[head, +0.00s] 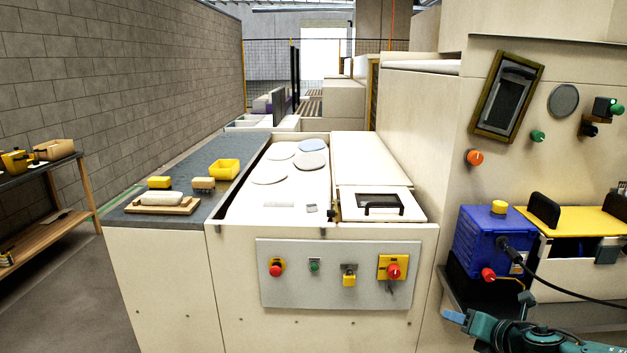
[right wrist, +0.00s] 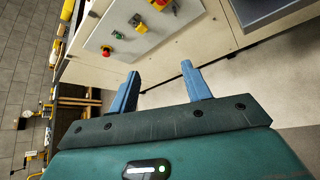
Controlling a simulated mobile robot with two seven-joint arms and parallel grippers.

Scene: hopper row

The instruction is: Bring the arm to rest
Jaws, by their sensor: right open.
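My right gripper (head: 486,305) shows at the lower right of the head view, a teal body with blue fingers. In the right wrist view its two fingers (right wrist: 159,72) stand apart with nothing between them. It is in front of the white machine housing, low and near the blue box (head: 484,236); whether it touches anything there I cannot tell. My left gripper is in neither view.
A grey control panel (head: 340,275) with buttons is on the machine front; it also shows in the right wrist view (right wrist: 125,30). A black cable (head: 570,290) runs from the blue box. A shelf (head: 45,205) stands left. Floor (head: 60,285) there looks clear.

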